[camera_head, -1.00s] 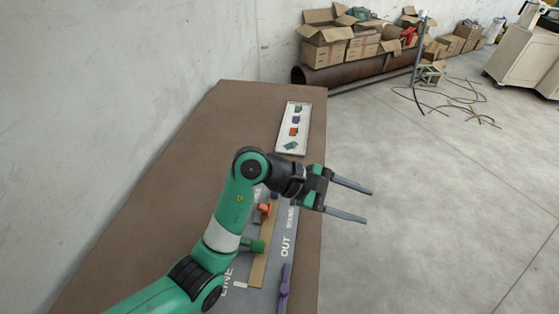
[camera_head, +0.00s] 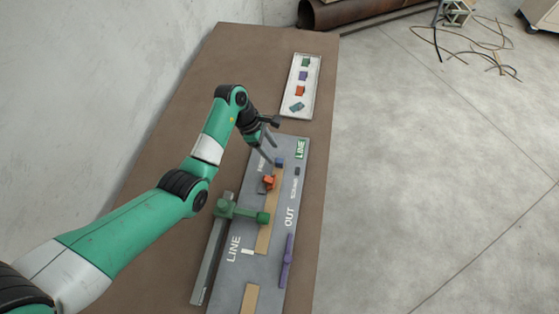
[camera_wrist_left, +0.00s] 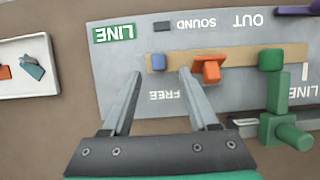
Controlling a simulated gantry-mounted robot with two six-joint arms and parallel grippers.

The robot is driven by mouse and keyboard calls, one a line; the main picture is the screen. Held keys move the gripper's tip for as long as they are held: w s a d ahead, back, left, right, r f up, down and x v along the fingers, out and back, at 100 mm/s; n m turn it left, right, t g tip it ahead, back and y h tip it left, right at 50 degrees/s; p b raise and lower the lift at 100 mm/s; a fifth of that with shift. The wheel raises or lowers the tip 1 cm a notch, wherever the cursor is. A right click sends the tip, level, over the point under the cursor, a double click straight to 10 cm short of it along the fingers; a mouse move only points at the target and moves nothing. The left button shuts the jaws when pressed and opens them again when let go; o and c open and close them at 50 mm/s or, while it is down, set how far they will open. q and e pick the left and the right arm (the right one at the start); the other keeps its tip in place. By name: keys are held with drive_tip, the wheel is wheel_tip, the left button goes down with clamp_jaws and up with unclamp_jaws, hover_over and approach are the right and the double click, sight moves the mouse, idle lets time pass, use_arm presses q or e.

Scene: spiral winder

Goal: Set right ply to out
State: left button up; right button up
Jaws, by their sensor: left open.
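A grey board (camera_head: 262,285) carries the printed words OUT, LINE, FREE and SOUND. A purple bar (camera_head: 287,262) lies by its right edge near OUT; its end shows in the left wrist view (camera_wrist_left: 298,9). A green lever (camera_head: 240,213) reaches across to a tan strip (camera_head: 265,237). An orange piece (camera_head: 269,182) and a small blue block (camera_head: 279,162) sit along the strip's line. My left gripper (camera_head: 271,156) is open over the board's far part. Which part is the right ply is unclear.
A white tray (camera_head: 287,101) with several coloured pieces stands beyond the board. A green LINE label (camera_head: 301,149) and small dark block (camera_head: 297,171) are at the far right of the board. The brown table (camera_head: 250,55) is bare around these; concrete floor lies right.

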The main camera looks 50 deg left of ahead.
sight(280, 160)
use_arm(q)
drive_tip(key=b+x, duration=0.2)
drive_tip(key=x, duration=0.5)
drive_tip(key=shift+w+f, duration=0.1)
drive_tip(key=shift+f, duration=0.05)
clamp_jaws()
idle(1.1)
